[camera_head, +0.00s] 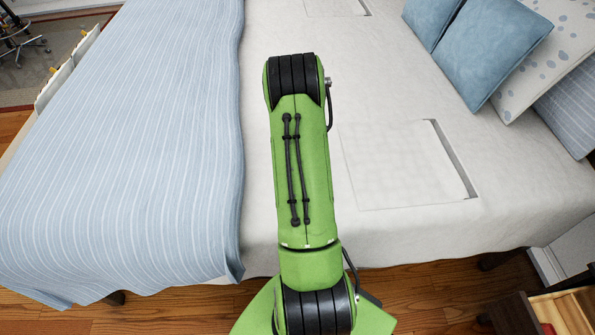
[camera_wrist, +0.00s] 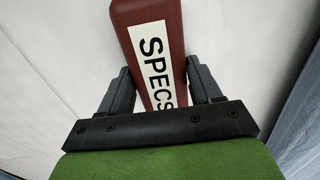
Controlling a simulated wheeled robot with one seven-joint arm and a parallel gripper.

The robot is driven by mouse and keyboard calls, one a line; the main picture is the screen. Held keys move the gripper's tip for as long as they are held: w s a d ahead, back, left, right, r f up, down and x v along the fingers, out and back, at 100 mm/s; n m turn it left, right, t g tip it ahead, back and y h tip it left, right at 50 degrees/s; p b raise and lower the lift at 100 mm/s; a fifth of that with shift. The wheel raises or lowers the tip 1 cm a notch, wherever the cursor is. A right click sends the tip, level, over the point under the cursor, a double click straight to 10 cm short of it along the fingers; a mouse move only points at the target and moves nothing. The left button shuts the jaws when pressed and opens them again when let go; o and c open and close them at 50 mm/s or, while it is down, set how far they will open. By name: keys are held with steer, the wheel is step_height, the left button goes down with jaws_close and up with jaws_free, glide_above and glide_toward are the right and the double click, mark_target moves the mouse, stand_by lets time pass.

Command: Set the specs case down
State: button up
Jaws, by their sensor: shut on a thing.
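The specs case (camera_wrist: 178,28) is a dark red box with a white label reading "SPECS". It shows in the wrist view, pointing up and slightly left out of my gripper. My gripper (camera_wrist: 165,88) has a black finger on each side of the case and is shut on it. White bedding lies behind the case; I cannot tell whether the case touches it. In the head view my green arm reaches over the bed, and the gripper and the case are hidden behind it.
The bed has a white sheet (camera_head: 375,75) with flat rectangular patches (camera_head: 400,165) right of my arm. A blue striped blanket (camera_head: 130,130) covers the left part. Blue pillows (camera_head: 490,50) and a spotted pillow (camera_head: 545,60) lie at the upper right. A wooden drawer unit (camera_head: 545,315) stands lower right.

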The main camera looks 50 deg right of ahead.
steer(key=shift+r, duration=0.1)
steer(key=shift+f, duration=0.2)
steer(key=o, duration=1.1)
steer(key=shift+r, duration=0.1)
